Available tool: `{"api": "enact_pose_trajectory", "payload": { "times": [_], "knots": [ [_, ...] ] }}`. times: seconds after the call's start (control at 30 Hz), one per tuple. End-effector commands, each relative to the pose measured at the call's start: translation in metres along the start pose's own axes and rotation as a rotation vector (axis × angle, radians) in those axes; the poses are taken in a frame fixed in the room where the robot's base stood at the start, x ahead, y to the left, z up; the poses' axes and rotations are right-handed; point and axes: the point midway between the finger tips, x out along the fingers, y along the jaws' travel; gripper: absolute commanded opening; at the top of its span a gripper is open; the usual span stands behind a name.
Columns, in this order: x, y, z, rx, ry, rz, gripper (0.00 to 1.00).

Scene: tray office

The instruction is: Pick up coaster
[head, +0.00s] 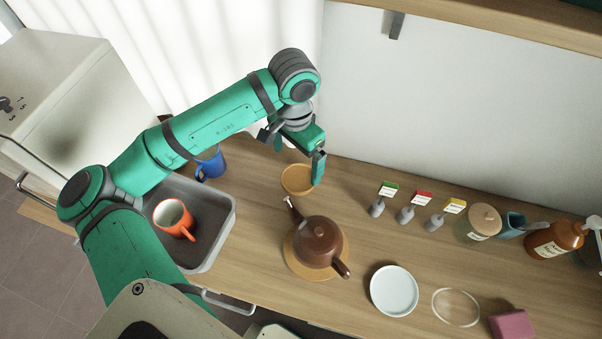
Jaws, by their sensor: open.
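A round tan coaster (297,180) lies flat on the wooden counter near the back wall, in the middle of the head view. My gripper (299,157) is open and empty, just above and behind the coaster. One green finger hangs by the coaster's right edge; the other is partly hidden by the wrist. I cannot tell whether the finger touches the coaster. A second, larger tan disc (296,264) lies under a brown teapot (320,242).
A grey tray (225,225) on the left holds an orange mug (174,219); a blue mug (211,165) stands beside it. Three small label holders (407,213), jars and a brown bottle (553,240) line the right. A white dish (394,290) and clear disc (455,307) lie in front.

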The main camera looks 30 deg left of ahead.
Motion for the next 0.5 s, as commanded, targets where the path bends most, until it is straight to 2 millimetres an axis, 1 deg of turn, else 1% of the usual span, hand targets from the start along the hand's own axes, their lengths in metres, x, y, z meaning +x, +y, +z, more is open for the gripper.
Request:
{"api": "enact_pose_trajectory", "payload": {
  "times": [0.03, 0.1, 0.2, 0.37, 0.5],
  "knots": [
    [0.008, 0.0, 0.001, 0.0, -0.002, 0.002, 0.98],
    [0.017, 0.0, 0.0, 0.0, -0.001, 0.001, 0.98],
    [0.026, 0.0, 0.0, 0.0, -0.001, 0.001, 0.98],
    [0.034, 0.0, 0.0, -0.001, 0.0, 0.0, 0.98],
    [0.053, -0.001, -0.001, -0.002, -0.003, 0.001, 0.98]
  ]
}}
